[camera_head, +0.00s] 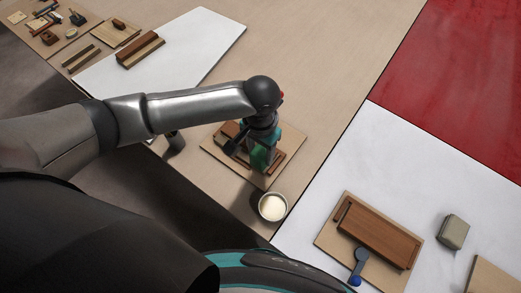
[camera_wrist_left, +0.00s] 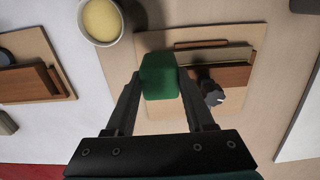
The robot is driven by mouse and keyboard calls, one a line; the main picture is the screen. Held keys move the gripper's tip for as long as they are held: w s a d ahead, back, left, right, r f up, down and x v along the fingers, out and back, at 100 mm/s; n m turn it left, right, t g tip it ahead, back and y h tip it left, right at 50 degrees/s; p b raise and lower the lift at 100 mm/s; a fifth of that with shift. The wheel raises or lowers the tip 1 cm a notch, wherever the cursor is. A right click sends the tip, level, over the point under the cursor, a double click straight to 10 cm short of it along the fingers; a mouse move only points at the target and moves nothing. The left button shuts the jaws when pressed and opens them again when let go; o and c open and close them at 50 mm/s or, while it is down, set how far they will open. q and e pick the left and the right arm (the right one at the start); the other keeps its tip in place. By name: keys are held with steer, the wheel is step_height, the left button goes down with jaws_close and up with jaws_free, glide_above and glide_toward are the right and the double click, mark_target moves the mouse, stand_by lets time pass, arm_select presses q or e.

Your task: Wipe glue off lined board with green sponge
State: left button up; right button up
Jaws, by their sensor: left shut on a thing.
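My left gripper (camera_head: 262,158) is shut on the green sponge (camera_head: 258,160) and holds it over a light wooden board (camera_head: 283,165) with brown wooden strips on it. In the left wrist view the sponge (camera_wrist_left: 160,76) is between the two fingers of the gripper (camera_wrist_left: 162,85), and the board (camera_wrist_left: 150,116) lies behind it. I cannot tell whether the sponge touches the board. Brown strips (camera_wrist_left: 215,55) and a small dark tool with a grey end (camera_wrist_left: 210,92) lie on this board. I cannot make out any glue on it. My right gripper is out of view.
A cup of pale yellow stuff (camera_head: 273,206) stands close to the board's near corner. At right, another board (camera_head: 330,238) bears a brown block (camera_head: 378,235) and a blue-ended tool (camera_head: 358,268). A grey-green block (camera_head: 453,232) lies beside it. Bare tabletop (camera_head: 330,50) lies beyond.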

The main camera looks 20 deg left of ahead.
arm_select(q)
step_height(320, 180, down, 5)
steer(key=b, duration=0.5)
steer(key=shift+r, duration=0.2)
steer(key=a, duration=0.1)
steer(key=w+a+p, duration=0.1)
steer(key=a, duration=0.1)
steer(key=a+p, duration=0.1)
steer(key=shift+w+a+r, duration=0.25)
steer(key=shift+r, duration=0.1)
steer(key=shift+w+a+f+p, duration=0.1)
steer(key=shift+w+a+p, duration=0.1)
steer(key=shift+a, duration=0.25)
steer(key=shift+w+a+p, duration=0.15)
steer(key=shift+a+p, duration=0.05)
steer(key=shift+a, duration=0.2)
steer(key=shift+f, duration=0.25)
steer(key=shift+d, duration=0.1)
